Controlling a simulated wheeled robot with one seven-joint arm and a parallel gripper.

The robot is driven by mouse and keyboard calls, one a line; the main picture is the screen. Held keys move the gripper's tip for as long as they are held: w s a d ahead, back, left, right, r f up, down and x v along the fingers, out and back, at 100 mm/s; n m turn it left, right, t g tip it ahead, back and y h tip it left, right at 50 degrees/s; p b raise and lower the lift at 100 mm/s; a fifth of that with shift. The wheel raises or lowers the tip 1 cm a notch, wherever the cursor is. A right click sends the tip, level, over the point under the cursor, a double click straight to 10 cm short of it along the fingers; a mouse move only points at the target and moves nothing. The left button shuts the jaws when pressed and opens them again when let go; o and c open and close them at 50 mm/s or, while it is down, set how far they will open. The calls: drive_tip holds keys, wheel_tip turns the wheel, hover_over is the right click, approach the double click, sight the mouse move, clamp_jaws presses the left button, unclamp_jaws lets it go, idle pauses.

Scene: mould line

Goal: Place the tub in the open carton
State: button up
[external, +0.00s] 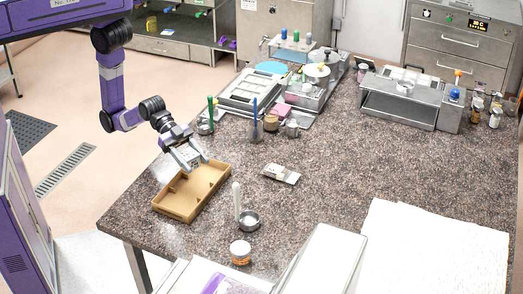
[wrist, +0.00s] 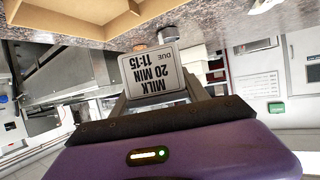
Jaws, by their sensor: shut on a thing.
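The open carton (external: 208,197) is a shallow tan tray with low dividers, on the left part of the speckled counter. It also shows at the top left of the wrist view (wrist: 75,24). My gripper (external: 188,160) is at the carton's far end, above it as far as I can tell. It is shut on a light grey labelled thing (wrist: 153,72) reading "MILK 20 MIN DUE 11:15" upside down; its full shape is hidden. A small white tub with an orange band (external: 240,253) stands on the counter, right of and nearer than the carton, apart from my gripper.
A round metal dish (external: 249,221) and an upright white rod-like thing (external: 237,200) stand right of the carton. A flat grey-white item (external: 281,174) lies farther back. Holders and bottles crowd the back. White sheeting (external: 435,250) covers the front right. Middle right counter is clear.

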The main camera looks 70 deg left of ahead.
wheel_tip(320, 180, down, 10)
drive_tip(key=shift+f, duration=0.2)
drive_tip(key=shift+f, duration=0.1)
idle(0.3)
drive_tip(key=shift+f, duration=0.1)
drive_tip(key=o, duration=1.2)
